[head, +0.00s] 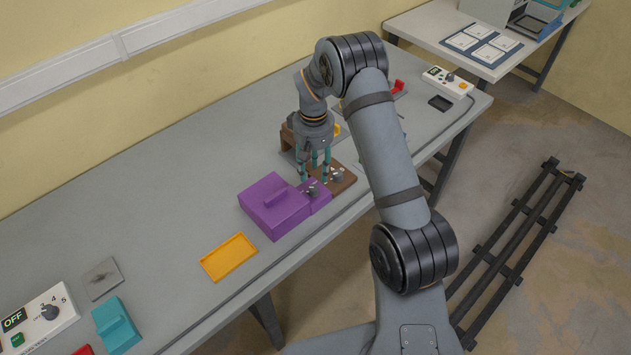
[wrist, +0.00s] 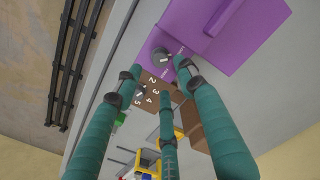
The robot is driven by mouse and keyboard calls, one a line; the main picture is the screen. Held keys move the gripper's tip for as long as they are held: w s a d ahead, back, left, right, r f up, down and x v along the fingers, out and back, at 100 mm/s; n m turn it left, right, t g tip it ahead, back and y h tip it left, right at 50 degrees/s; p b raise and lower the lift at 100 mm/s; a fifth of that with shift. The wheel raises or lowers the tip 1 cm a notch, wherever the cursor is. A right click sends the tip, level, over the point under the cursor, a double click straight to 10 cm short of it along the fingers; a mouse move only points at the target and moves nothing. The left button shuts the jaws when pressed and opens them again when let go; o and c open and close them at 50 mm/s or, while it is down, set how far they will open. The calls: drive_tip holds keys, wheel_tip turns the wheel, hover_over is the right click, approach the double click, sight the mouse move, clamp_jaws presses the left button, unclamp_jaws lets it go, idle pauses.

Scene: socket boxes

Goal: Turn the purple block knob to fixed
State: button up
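The purple block (head: 272,207) sits on the grey table, with a lower step at its right end. It also shows at the top of the wrist view (wrist: 232,45). A grey round knob (head: 314,191) with a pale mark stands on that step; it also shows in the wrist view (wrist: 161,57). My gripper (head: 315,174) points down just above and behind the knob. In the wrist view its three teal fingers (wrist: 160,76) are spread apart with nothing held between them. The knob lies just past the fingertips; I cannot tell whether any finger touches it.
A brown board (head: 345,181) with a numbered dial stands right beside the purple block, close to my fingers. An orange tray (head: 229,257) and a teal block (head: 117,325) lie nearer on the table. A white OFF box (head: 38,318) is at the left. Table left of the purple block is clear.

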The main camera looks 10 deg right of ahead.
sight(313, 187)
drive_tip(key=f+p, duration=0.1)
drive_tip(key=f, duration=0.4)
drive_tip(key=shift+a+f, duration=0.2)
drive_tip(key=shift+d+f+p, duration=0.1)
drive_tip(key=shift+f+p, duration=0.2)
drive_tip(key=shift+f, duration=0.25)
drive_tip(key=shift+c, duration=1.1)
drive_tip(key=c, duration=0.7)
clamp_jaws()
